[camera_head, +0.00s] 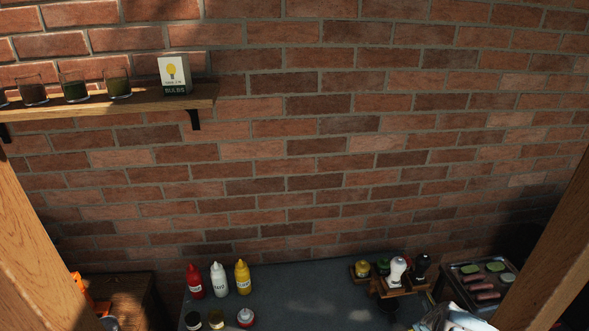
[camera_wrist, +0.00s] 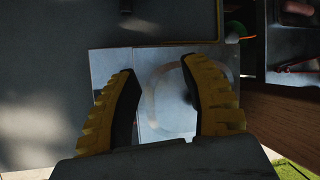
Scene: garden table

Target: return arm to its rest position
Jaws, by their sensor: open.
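My gripper (camera_wrist: 165,88) shows in the wrist view with its two yellow and black fingers spread apart. It is open, and nothing is seen between the fingers except a flat, pale, shiny panel (camera_wrist: 165,62) beyond them. My gripper cannot be made out in the head view. The grey table top (camera_head: 290,285) shows at the bottom of the head view.
Red, white and yellow bottles (camera_head: 219,279) stand at the table's left, with small jars in front. A wooden caddy (camera_head: 408,291) and a tray of food (camera_head: 480,280) are at the right. A shelf (camera_head: 150,100) with jars and a bulb box hangs upper left. Wooden posts flank the view.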

